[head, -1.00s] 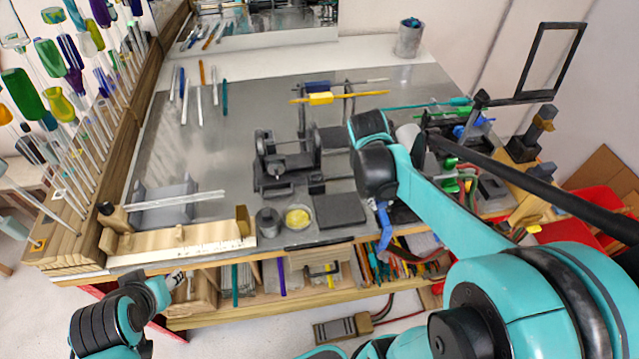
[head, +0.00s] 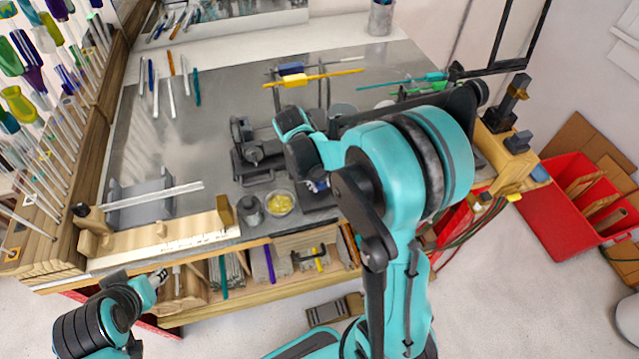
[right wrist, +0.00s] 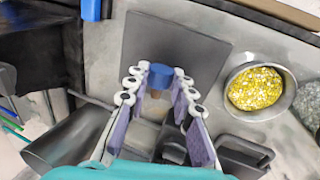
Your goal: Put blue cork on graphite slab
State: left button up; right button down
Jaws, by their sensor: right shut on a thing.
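The blue cork (right wrist: 160,75) is between the fingertips of my right gripper (right wrist: 158,84) in the right wrist view. The gripper is shut on it. The graphite slab (right wrist: 205,38) is a dark flat square right behind the cork in that view; I cannot tell whether they touch. In the head view my right gripper (head: 318,180) is over the slab area at the bench's front, and my arm hides much of the slab. My left gripper (head: 159,277) is low at the left, in front of the bench and far from the slab; its fingers are too small to judge.
A dish of yellow grains (right wrist: 258,92) stands close beside the slab, with a grey pot (head: 250,209) next to it. A black fixture (head: 255,150) stands behind. A wooden ruler rail (head: 165,240) lies along the front left. The grey bench top (head: 200,130) is clear at mid-left.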

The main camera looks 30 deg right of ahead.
jog(key=shift+f, duration=0.6)
jog(key=shift+f+b, duration=0.35)
jog(key=shift+b, duration=0.05)
jog(key=c, duration=1.3)
grip_release()
jog(key=shift+r, duration=0.1)
